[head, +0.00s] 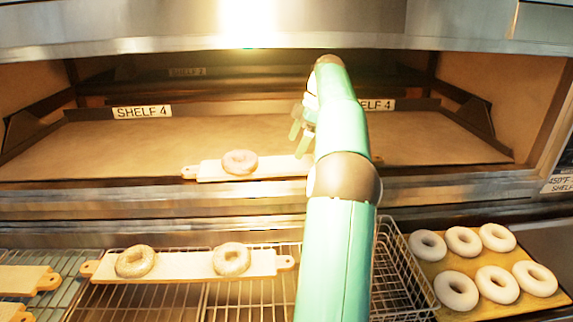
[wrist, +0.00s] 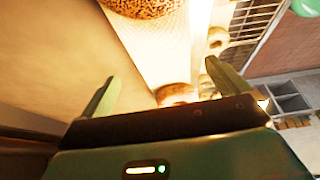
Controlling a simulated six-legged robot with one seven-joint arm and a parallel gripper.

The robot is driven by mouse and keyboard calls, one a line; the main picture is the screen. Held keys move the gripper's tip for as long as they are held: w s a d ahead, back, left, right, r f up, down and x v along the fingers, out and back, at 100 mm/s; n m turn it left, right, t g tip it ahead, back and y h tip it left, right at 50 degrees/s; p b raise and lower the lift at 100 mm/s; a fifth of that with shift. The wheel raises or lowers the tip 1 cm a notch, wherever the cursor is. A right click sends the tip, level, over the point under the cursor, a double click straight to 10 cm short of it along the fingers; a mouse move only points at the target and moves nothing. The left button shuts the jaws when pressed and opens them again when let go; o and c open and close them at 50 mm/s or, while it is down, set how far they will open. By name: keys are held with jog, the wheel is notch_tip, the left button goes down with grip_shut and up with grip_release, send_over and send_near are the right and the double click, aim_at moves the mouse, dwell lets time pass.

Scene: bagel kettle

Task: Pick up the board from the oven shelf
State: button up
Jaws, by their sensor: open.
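The board (head: 210,173) is a pale plank lying along the front edge of the oven shelf (head: 80,150). One bagel (head: 240,162) sits on its left part. My arm hides the middle of the board, and a bit of its right end shows past the arm. My gripper (head: 300,130) is above the shelf, just over and behind the board. In the wrist view my gripper (wrist: 165,88) is open, with nothing between its fingers. A bright pale strip, seemingly the board (wrist: 160,50), runs beyond the fingers, with a seeded bagel (wrist: 143,6) at the top.
A second board (head: 190,265) with two bagels (head: 135,261) lies on the wire rack below the oven. More board ends (head: 25,280) show at far left. A wire basket (head: 395,270) and a tray (head: 430,270) of several pale bagels stand at right. The oven hood (head: 130,30) overhangs the opening.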

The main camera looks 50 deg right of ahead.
aim_at(285, 163)
jog(key=shift+w+a+f, duration=0.3)
jog(key=shift+a, duration=0.15)
jog(key=shift+s+f, duration=0.1)
jog(key=shift+f, duration=0.15)
jog(key=x, duration=0.5)
jog(key=shift+d, duration=0.1)
jog(key=c, duration=1.2)
jog(key=shift+r, duration=0.2)
